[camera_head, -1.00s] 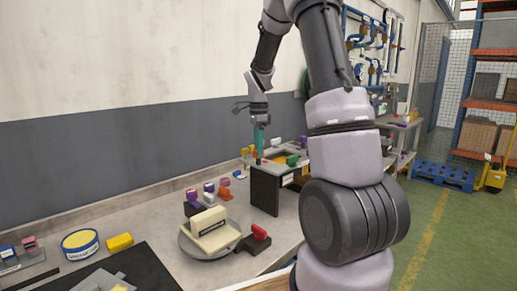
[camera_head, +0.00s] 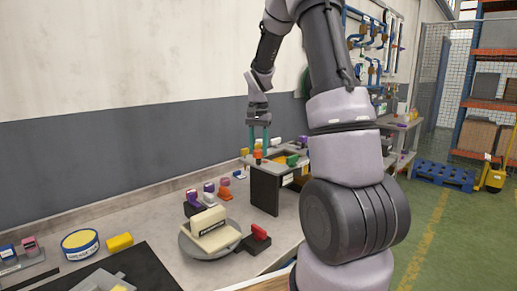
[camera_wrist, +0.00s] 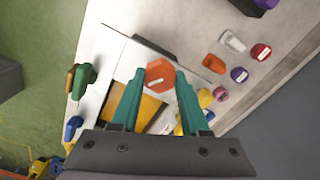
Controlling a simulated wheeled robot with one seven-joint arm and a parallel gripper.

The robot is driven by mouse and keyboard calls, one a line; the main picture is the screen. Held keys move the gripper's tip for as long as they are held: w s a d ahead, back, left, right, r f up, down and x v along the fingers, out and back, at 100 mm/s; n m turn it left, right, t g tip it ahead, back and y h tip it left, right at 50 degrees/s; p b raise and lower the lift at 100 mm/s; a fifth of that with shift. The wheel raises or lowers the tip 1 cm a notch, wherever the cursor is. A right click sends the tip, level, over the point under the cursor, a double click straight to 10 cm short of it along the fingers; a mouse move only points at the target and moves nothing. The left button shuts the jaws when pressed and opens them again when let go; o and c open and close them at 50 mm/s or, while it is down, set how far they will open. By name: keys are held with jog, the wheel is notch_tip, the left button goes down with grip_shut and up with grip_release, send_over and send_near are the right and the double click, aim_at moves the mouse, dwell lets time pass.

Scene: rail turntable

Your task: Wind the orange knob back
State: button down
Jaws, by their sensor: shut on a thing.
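In the head view the knob (camera_head: 258,154) shows small between the fingertips of my gripper (camera_head: 259,150), which points straight down on top of the box (camera_head: 265,190). The knob's lower part is hidden.
Yellow pieces stand close by my right finger in the wrist view. A turntable (camera_head: 212,247) with a cream block and several coloured handles occupy the bench nearer the camera.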

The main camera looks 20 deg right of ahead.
aim_at(259, 150)
jog(key=n, duration=0.6)
dwell(0.6)
jog(key=shift+c, duration=2)
grip_release()
notch_tip(259, 150, up, 11)
